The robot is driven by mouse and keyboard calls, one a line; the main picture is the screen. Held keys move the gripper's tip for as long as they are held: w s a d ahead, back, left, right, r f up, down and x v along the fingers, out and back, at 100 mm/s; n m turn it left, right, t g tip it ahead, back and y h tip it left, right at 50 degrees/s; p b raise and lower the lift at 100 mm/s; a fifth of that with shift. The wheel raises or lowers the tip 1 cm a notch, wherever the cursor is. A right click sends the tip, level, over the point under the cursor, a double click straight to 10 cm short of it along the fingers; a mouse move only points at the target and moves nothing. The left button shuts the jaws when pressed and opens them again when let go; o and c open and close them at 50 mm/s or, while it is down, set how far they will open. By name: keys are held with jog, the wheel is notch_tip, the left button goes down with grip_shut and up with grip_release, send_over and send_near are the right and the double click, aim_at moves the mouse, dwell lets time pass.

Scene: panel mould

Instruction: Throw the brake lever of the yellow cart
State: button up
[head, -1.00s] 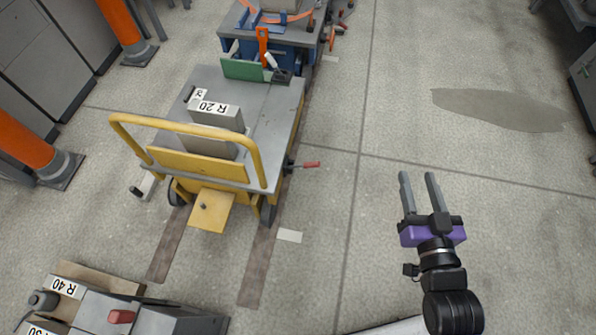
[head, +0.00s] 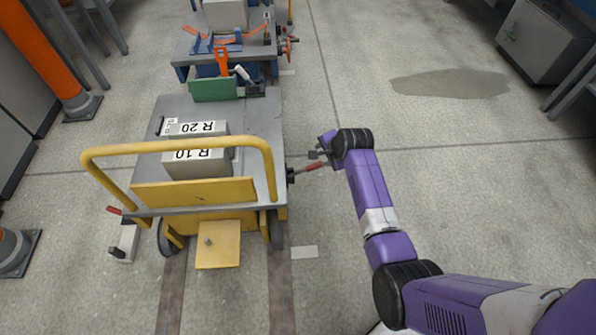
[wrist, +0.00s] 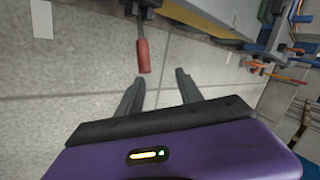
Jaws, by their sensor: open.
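The yellow cart (head: 215,215) stands at the left in the head view, with a grey deck and a yellow push bar. A brake lever with a red handle (head: 315,166) sticks out from its right side. The red handle (wrist: 143,56) also shows in the wrist view, hanging from a grey rod just beyond my fingertips. My gripper (head: 318,155) is by the lever in the head view, partly hidden by my wrist. In the wrist view my gripper (wrist: 158,76) is open, its two fingers apart, with nothing between them. The handle is nearer the left finger.
Grey blocks (head: 197,163) labelled R 10 and R 20 sit on the cart. A blue cart (head: 205,72) with tools stands behind it. Another small red handle (head: 115,210) shows at the cart's left.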

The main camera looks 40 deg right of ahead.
aim_at(319, 165)
jog(key=shift+m+g+y, duration=0.3)
jog(key=shift+m+g, duration=0.1)
jog(key=shift+m, duration=0.3)
jog(key=f+b, duration=0.1)
jog(key=f, duration=0.1)
jog(key=w+f+b, duration=0.1)
jog(key=f+b, duration=0.1)
jog(key=f, duration=0.1)
jog(key=w+f+b, duration=0.1)
jog(key=f, duration=0.2)
jog(key=shift+a+f, duration=0.1)
jog(key=shift+a, duration=0.15)
grip_shut()
dwell(0.7)
